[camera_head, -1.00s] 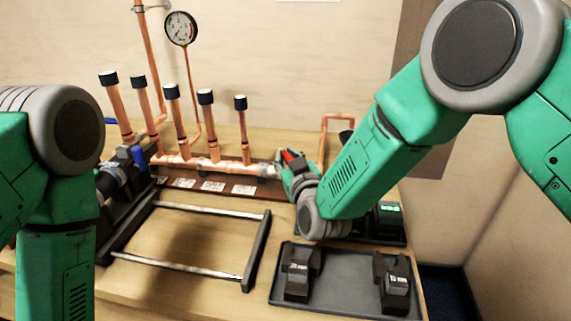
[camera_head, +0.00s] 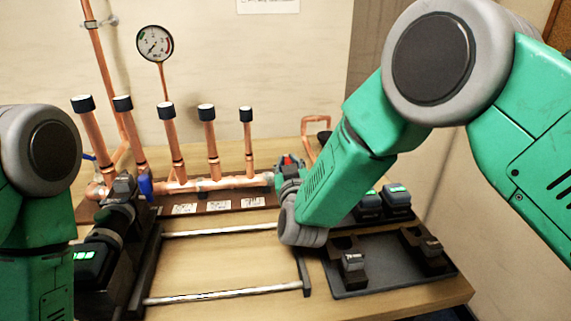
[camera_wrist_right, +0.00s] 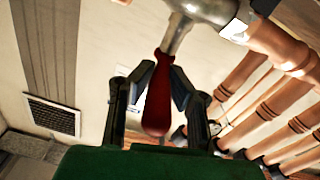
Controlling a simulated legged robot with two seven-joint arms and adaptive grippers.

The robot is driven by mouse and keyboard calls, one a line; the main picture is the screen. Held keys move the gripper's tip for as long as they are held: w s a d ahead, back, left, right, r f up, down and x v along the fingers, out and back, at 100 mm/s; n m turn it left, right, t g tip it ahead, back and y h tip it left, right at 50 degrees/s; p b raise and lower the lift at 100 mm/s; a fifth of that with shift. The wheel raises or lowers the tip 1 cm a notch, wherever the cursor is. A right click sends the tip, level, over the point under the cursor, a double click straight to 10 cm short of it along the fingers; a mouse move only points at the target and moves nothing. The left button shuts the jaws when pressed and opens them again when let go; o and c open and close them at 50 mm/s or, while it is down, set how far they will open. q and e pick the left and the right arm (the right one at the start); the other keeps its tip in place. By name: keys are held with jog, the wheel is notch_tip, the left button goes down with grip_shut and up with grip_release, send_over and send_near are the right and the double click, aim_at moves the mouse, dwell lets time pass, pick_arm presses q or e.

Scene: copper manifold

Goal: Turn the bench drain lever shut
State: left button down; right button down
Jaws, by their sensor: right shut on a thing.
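The drain lever has a red handle (camera_wrist_right: 158,98) on a metal valve body (camera_wrist_right: 205,10) at the end of the copper manifold (camera_head: 225,183). In the head view only a bit of red (camera_head: 289,160) shows beside the manifold's right end. My right gripper (camera_wrist_right: 160,85) has its fingers on both sides of the red handle and is shut on it. In the head view the right gripper (camera_head: 288,168) is at the manifold's right end, partly hidden by its own wrist.
Several capped copper risers (camera_head: 209,140) and a gauge (camera_head: 155,43) stand behind. A frame with metal rails (camera_head: 225,292) lies in front. A dark tray (camera_head: 385,278) holds black blocks at the right. Devices with green displays (camera_head: 397,198) stand behind the tray.

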jog(key=shift+a+r, duration=0.15)
jog(key=shift+r, duration=0.05)
jog(key=c, duration=1.6)
grip_release()
jog(key=shift+c, duration=0.2)
jog(key=shift+o, duration=0.8)
jog(key=shift+a, duration=0.1)
jog(key=shift+a+f, duration=0.1)
jog(key=shift+a, duration=0.05)
jog(key=shift+s, duration=0.1)
jog(key=s, duration=0.7)
jog(key=shift+s, duration=0.15)
